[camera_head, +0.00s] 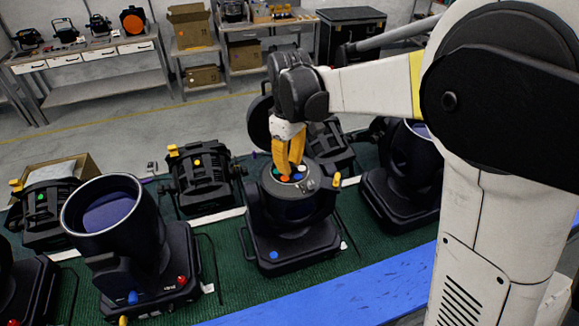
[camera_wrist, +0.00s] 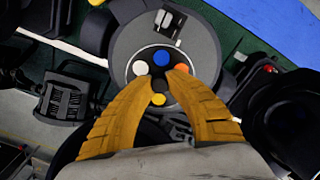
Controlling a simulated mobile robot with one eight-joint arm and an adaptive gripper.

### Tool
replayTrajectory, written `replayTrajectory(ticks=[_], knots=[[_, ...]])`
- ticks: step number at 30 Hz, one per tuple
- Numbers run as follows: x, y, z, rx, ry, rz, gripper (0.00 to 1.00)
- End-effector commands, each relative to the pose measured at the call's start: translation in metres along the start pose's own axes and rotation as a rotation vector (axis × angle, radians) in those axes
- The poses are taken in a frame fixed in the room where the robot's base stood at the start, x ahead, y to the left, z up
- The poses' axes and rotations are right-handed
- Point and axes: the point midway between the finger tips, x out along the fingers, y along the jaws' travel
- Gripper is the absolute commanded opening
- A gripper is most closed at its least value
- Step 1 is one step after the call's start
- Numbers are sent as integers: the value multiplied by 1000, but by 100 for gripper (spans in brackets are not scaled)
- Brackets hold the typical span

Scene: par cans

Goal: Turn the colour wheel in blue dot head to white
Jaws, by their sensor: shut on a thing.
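The head with the blue dot (camera_head: 274,255) stands in the middle of the green mat, its dark round top open and facing up. Its colour wheel (camera_wrist: 161,62) shows blue, orange, yellow and white discs around a dark hub. In the wrist view the blue disc (camera_wrist: 162,57) is at the top, the white disc (camera_wrist: 140,68) at the left, orange at the right and yellow (camera_wrist: 158,99) at the bottom. My gripper (camera_wrist: 161,80), with yellow fingers, is shut on the wheel's hub; it shows from the side in the head view (camera_head: 289,170). The fingers partly hide the wheel.
A large-lensed head (camera_head: 125,235) with red and blue dots stands at the left, another dark head (camera_head: 402,175) at the right. Smaller lamps with green (camera_head: 42,205) and yellow (camera_head: 197,180) dots stand behind. A blue strip (camera_head: 345,295) runs along the front.

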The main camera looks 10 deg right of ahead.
Motion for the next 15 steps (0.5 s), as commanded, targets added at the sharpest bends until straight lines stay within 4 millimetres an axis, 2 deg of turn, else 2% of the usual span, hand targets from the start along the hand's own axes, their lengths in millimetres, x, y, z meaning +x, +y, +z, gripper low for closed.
replayTrajectory(ticks=[15], knots=[[0,0,0,489,0,0,0]])
